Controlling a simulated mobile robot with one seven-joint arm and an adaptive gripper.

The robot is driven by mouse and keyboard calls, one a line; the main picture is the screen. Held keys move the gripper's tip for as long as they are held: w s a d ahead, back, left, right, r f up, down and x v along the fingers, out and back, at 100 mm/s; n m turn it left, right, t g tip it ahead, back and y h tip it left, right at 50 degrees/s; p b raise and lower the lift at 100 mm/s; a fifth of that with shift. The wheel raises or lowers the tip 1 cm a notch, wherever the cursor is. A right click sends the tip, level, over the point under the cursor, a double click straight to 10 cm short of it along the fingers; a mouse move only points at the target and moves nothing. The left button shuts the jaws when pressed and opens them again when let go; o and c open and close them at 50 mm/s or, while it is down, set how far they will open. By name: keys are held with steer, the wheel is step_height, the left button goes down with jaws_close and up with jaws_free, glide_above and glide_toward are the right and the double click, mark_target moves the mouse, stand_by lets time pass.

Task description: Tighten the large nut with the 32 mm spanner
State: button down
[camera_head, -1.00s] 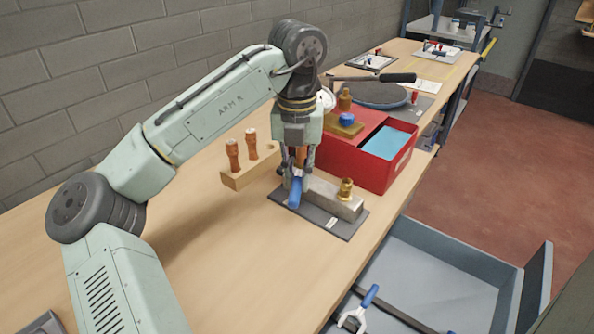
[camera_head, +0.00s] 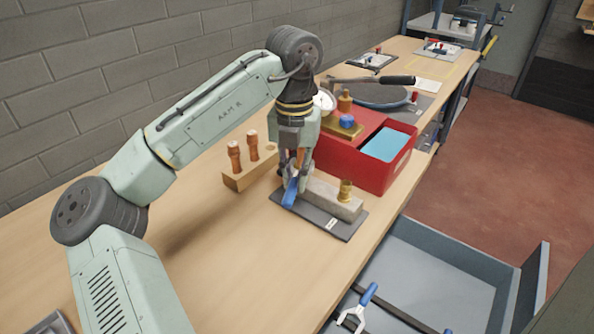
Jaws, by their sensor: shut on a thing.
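My gripper (camera_head: 295,168) points down at the left end of a grey metal block and is shut on a spanner. The spanner's blue handle (camera_head: 290,192) sticks out below the fingers toward the camera. An orange upright part (camera_head: 299,158) shows between the fingers; I cannot tell how it joins the spanner. The spanner's jaw and the large nut are hidden behind the fingers, so their contact cannot be seen. The block (camera_head: 328,198) lies on a dark plate (camera_head: 340,228) with a white label. A brass fitting (camera_head: 346,190) stands on its right end.
A wooden holder (camera_head: 238,178) with two orange-handled tools stands left of my gripper. A red box (camera_head: 372,172) stands close behind the block. Another blue-handled spanner (camera_head: 358,308) lies in the open grey drawer (camera_head: 440,265).

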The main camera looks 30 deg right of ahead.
steer(key=shift+w+a+m, duration=0.3)
steer(key=shift+w+m, duration=0.05)
steer(key=shift+m, duration=0.45)
steer(key=shift+w, duration=0.1)
steer(key=shift+w+a+m, duration=0.25)
steer(key=shift+w+m, duration=0.25)
steer(key=shift+m, duration=0.55)
steer(key=shift+w+a+m, duration=0.25)
steer(key=shift+w+m, duration=0.2)
steer(key=shift+m, duration=0.6)
steer(key=shift+s+n, duration=0.15)
steer(key=shift+n, duration=0.15)
steer(key=shift+s+a, duration=0.25)
steer(key=shift+a, duration=0.5)
steer(key=shift+s+a, duration=0.2)
steer(key=shift+a, duration=0.55)
steer(key=shift+s+a, duration=0.25)
steer(key=shift+a, duration=0.5)
